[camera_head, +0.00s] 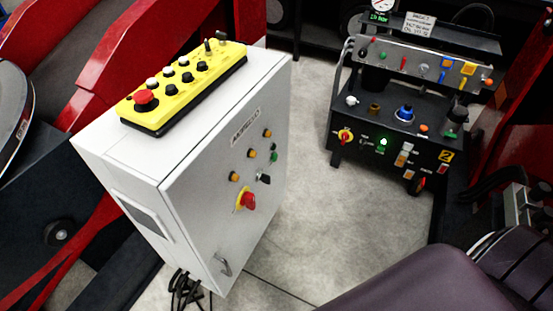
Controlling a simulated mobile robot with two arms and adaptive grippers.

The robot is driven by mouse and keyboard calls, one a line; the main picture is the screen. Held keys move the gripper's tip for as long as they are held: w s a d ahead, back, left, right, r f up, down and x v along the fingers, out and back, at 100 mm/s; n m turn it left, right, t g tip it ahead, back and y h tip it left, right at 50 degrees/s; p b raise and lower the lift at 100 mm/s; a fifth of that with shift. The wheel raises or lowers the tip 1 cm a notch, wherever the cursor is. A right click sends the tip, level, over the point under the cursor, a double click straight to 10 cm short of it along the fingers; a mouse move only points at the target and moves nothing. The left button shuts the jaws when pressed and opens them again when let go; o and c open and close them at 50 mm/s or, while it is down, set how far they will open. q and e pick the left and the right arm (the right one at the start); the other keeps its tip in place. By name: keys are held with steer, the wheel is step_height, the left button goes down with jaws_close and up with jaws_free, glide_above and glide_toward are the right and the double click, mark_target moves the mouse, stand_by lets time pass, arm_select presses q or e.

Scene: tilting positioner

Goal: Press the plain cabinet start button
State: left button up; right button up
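A white control cabinet (205,210) stands left of the middle. Its door carries several orange round fittings (252,153), a small green button (274,157) near the door's far side, a black switch (264,179) and a red rotary switch on a yellow plate (248,200). The labels beside them are too small to read, so I cannot tell from lettering which one is start. Neither of my grippers can be made out in this view.
A yellow pendant (185,88) with a red mushroom button (145,99) lies on the cabinet top. A black machine (400,120) with a lit green button (383,142) stands at the back right. Bare floor (310,190) lies between. Black cables (188,288) hang below the cabinet.

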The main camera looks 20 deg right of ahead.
jaws_close()
stand_by(1.4)
